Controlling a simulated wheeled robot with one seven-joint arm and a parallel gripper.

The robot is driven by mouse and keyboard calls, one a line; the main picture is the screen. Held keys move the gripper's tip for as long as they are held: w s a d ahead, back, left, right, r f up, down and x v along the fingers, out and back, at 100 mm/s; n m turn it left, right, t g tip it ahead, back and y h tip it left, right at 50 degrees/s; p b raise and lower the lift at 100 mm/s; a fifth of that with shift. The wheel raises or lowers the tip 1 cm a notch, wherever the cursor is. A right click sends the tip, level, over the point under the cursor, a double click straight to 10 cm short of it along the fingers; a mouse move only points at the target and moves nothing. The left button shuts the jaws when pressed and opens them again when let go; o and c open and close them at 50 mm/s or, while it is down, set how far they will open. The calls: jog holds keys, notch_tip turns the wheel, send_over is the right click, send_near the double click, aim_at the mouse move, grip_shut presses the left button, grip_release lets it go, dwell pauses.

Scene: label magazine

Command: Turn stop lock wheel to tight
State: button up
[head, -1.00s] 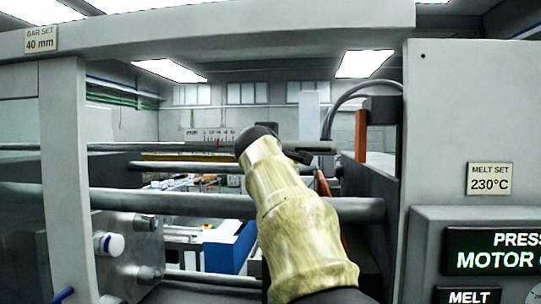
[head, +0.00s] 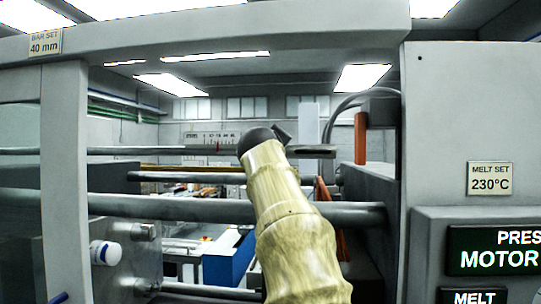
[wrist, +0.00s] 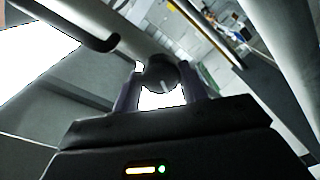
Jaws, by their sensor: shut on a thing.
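In the wrist view a dark round stop lock wheel (wrist: 160,76) with a pale line on its face sits between the two fingers of my gripper (wrist: 163,88). The fingers are shut on its sides. In the head view my arm rises from the bottom middle and hides most of the gripper and the wheel. A scale plate (head: 208,139) with a red pointer shows just left of my arm's dark end, by a thin grey rod (head: 110,150). The scale's small figures are hard to read.
Thick grey bars (head: 150,206) run across the machine opening. A label (head: 45,43) reads BAR SET 40 mm. An orange upright (head: 360,138) and dark cables stand to the right. A grey panel with a MELT SET label (head: 490,178) bounds the right side.

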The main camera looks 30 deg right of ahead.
jog(key=shift+f, duration=0.15)
jog(key=o, duration=1)
jog(key=shift+s, duration=0.1)
jog(key=b+v, duration=0.7)
jog(key=v, duration=1)
jog(key=shift+s+a, duration=0.1)
